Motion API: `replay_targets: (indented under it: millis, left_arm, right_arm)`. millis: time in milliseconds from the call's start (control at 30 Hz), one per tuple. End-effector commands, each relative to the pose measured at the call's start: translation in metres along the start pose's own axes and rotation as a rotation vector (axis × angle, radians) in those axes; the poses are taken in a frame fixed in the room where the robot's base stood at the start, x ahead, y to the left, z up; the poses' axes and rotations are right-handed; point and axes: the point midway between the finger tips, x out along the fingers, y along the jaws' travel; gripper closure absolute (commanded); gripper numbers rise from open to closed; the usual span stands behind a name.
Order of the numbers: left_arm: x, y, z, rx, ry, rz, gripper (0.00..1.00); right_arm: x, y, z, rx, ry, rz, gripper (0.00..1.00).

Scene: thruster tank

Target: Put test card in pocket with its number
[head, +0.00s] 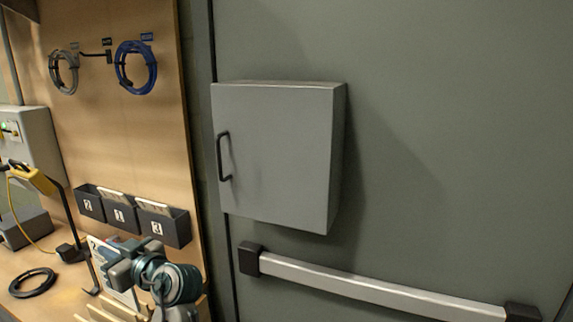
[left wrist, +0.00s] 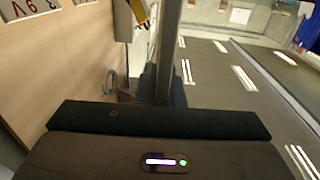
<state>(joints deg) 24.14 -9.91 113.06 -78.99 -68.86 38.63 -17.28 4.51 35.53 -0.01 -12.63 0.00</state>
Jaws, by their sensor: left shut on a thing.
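My left gripper (head: 122,270) is low at the left in the head view, shut on a white and blue test card (head: 102,254). The card stands roughly upright and tilted, with a dark number patch at its top left that is too small to read surely. Three dark pockets hang on the wooden board above and behind the gripper: left (head: 89,203), middle (head: 122,216) and right (head: 166,228). Each has a white number label; the middle one looks like 1, the others are unclear. The card is apart from the pockets, below them. My right gripper is not in view.
Pale card edges show at the middle and right pockets. A wooden slotted rack (head: 105,309) and a black cable ring (head: 33,283) are on the bench. A grey cabinet (head: 272,155) and a push bar (head: 380,287) are right.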

Motion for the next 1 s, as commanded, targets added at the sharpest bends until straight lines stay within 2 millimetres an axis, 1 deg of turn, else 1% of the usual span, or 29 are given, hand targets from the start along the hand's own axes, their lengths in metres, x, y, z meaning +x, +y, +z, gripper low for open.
replay_targets:
  millis: [33, 167, 333, 467, 567, 600, 667, 700, 800, 900, 1000]
  left_arm:
    - [-0.001, 0.002, 0.009, 0.002, -0.001, 0.021, 1.00]
    - [-0.004, 0.007, 0.026, 0.003, -0.001, 0.081, 1.00]
    - [-0.010, 0.015, 0.054, 0.002, -0.002, 0.178, 1.00]
    - [-0.020, 0.022, 0.084, 0.004, -0.003, 0.281, 1.00]
    - [-0.032, 0.028, 0.116, 0.005, -0.005, 0.391, 1.00]
    - [-0.039, 0.029, 0.129, 0.005, -0.005, 0.443, 1.00]
    - [-0.050, 0.032, 0.149, 0.004, -0.005, 0.520, 1.00]
    - [-0.058, 0.032, 0.162, 0.003, -0.005, 0.572, 1.00]
    - [-0.080, 0.032, 0.192, 0.003, -0.006, 0.697, 1.00]
    - [-0.100, 0.029, 0.213, 0.000, -0.004, 0.798, 1.00]
    - [-0.117, 0.024, 0.230, 0.000, -0.003, 0.875, 1.00]
  right_arm:
    - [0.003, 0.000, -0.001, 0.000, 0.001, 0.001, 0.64]
    - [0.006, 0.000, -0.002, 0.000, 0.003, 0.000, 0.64]
    - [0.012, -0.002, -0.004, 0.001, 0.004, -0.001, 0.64]
    - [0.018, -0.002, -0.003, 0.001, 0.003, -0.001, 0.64]
    - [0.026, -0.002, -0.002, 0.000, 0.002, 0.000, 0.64]
    - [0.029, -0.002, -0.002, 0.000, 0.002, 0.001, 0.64]
    - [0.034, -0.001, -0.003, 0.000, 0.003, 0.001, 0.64]
    - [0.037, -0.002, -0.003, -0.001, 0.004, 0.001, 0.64]
    - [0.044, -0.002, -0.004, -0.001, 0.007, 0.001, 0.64]
    - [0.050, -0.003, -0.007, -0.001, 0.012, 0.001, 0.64]
    - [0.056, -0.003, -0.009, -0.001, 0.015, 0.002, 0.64]
